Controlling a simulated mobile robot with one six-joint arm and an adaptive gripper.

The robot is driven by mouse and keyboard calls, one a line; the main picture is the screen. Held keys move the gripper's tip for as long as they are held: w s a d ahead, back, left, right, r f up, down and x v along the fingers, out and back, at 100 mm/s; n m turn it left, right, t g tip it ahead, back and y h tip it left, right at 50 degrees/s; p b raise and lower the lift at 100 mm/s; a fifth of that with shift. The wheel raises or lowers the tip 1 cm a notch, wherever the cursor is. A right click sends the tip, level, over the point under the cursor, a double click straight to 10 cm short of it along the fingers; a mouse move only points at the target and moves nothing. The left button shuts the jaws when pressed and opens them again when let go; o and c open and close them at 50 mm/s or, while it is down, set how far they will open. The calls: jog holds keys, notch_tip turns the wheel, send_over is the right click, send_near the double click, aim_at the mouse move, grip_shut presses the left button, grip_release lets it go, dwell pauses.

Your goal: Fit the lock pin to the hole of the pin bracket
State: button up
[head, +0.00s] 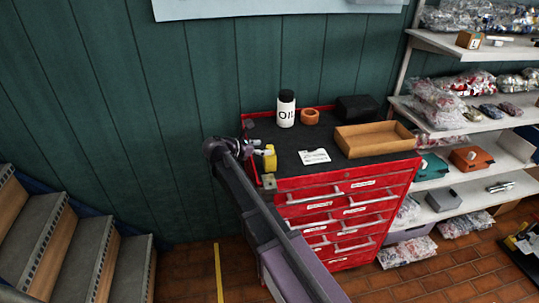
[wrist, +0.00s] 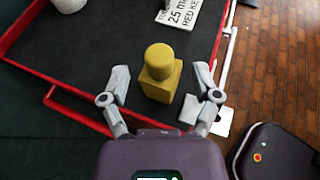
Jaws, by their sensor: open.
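A yellow piece, a square block with a round knob on top, stands on the dark top of the red tool cabinet near its left end, in the head view (head: 269,161) and the wrist view (wrist: 159,75). I take it for the lock pin; its underside is hidden. My gripper (wrist: 160,85) is open, with one grey finger on each side of the yellow piece and a visible gap to each finger. In the head view my gripper (head: 261,155) reaches over the cabinet's left end.
On the cabinet top (head: 285,155) stand a white oil bottle (head: 286,110), an orange ring (head: 309,117), a black case (head: 357,107), a printed card (head: 314,156) and an open cardboard tray (head: 375,139). Shelves (head: 440,185) stand right, stairs (head: 70,245) left.

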aim_at(270, 146)
jog(key=shift+b+x, duration=0.65)
jog(key=shift+x, duration=1.2)
jog(key=shift+f, duration=0.1)
grip_shut()
